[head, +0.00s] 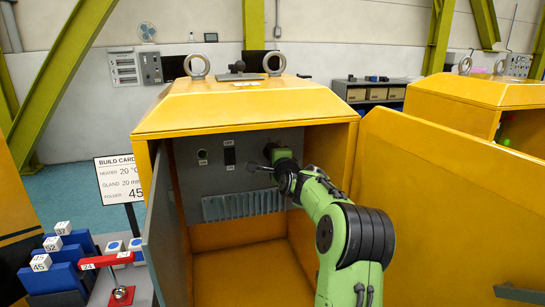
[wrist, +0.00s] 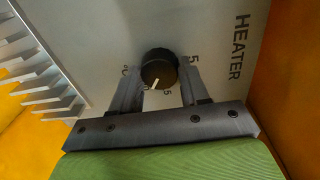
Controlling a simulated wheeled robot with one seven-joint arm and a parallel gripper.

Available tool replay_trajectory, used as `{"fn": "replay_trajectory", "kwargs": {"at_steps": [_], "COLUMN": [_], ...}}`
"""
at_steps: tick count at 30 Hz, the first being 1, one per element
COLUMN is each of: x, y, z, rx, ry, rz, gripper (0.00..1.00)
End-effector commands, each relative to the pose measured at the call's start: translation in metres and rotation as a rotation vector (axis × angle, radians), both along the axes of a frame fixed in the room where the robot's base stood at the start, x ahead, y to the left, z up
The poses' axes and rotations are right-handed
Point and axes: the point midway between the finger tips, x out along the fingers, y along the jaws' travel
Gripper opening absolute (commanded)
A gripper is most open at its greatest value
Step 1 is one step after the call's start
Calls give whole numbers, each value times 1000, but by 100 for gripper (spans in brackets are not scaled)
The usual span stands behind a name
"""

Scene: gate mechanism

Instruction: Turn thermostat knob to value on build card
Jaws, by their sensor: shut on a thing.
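The thermostat knob (wrist: 158,70) is round and black with a white pointer line, on a grey panel marked HEATER (wrist: 239,46). In the wrist view the pointer points down and slightly left, and the scale numbers around it are partly hidden. My gripper (wrist: 160,78) is shut on the knob, with one finger on each side. In the head view my arm reaches into the open yellow cabinet (head: 240,99), and the knob is not clearly visible there. The build card (head: 119,178) stands left of the cabinet and reads HEATER 20 °C.
A finned grey strip (head: 243,204) lies below the panel, and its fins (wrist: 38,70) show left in the wrist view. Cabinet walls flank my arm closely. An open yellow door (head: 445,200) is on the right. Numbered blue folders (head: 55,278) stand at lower left.

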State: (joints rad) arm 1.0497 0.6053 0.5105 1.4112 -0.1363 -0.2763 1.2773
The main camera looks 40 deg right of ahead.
Motion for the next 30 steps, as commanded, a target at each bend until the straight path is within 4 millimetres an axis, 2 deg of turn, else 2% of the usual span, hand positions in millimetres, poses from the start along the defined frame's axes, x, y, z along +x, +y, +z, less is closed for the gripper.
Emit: {"fn": "replay_trajectory", "kwargs": {"at_steps": [12, 27, 28, 30], "x": [-1, -1, -1, -1], "y": [-1, -1, -1, -1], "z": [-1, -2, -2, -1], "rx": [144, 160, 160, 159], "ry": [-68, -75, -75, -74], "rz": [-2, -2, -2, -2], "gripper": [14, 14, 48, 59]}}
